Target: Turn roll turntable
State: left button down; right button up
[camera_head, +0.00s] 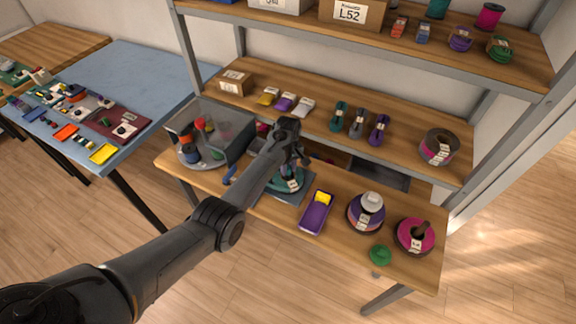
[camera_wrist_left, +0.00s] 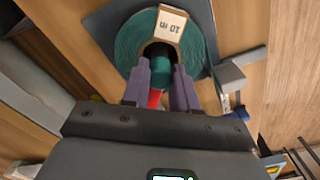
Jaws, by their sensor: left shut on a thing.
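The roll turntable is a dark grey square plate (camera_head: 268,212) on the lower bench, carrying a teal cord roll (camera_head: 288,186). In the left wrist view the teal roll (camera_wrist_left: 131,42) has a "10 m" tag (camera_wrist_left: 171,24), and the plate's blue-grey corner (camera_wrist_left: 98,24) shows behind it. My left gripper (camera_head: 299,164) reaches down over the roll. In the left wrist view its purple-grey fingers (camera_wrist_left: 160,85) are shut on a teal knob (camera_wrist_left: 161,70) at the roll's middle, with a red part (camera_wrist_left: 154,98) between them. The knob's lower part is hidden. My right gripper is out of view.
A clear bin (camera_head: 215,130) stands left of the turntable. A purple tray (camera_head: 316,212), a purple roll (camera_head: 366,212), a pink roll (camera_head: 416,236) and a green piece (camera_head: 380,254) lie to its right. A loaded shelf (camera_head: 345,95) overhangs behind. A blue table (camera_head: 135,75) stands at the left.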

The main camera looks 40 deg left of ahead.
pick_arm(q)
jog(key=shift+n+p, duration=0.6)
jog(key=shift+n, duration=2.3)
jog(key=shift+w+n, duration=0.1)
jog(key=shift+n, duration=1.5)
jog(key=shift+n+b, duration=0.7)
jog(key=shift+n, duration=0.8)
jog(key=shift+n+b, duration=0.85)
jog(key=shift+n, duration=0.75)
jog(key=shift+n+b, duration=1.45)
jog(key=shift+n, duration=0.75)
jog(key=shift+n+b, duration=1.6)
jog(key=shift+n, duration=0.5)
jog(key=shift+a+n+b, duration=0.1)
jog(key=shift+n+b, duration=1)
jog(key=shift+n, duration=0.4)
jog(key=shift+n, duration=0.5)
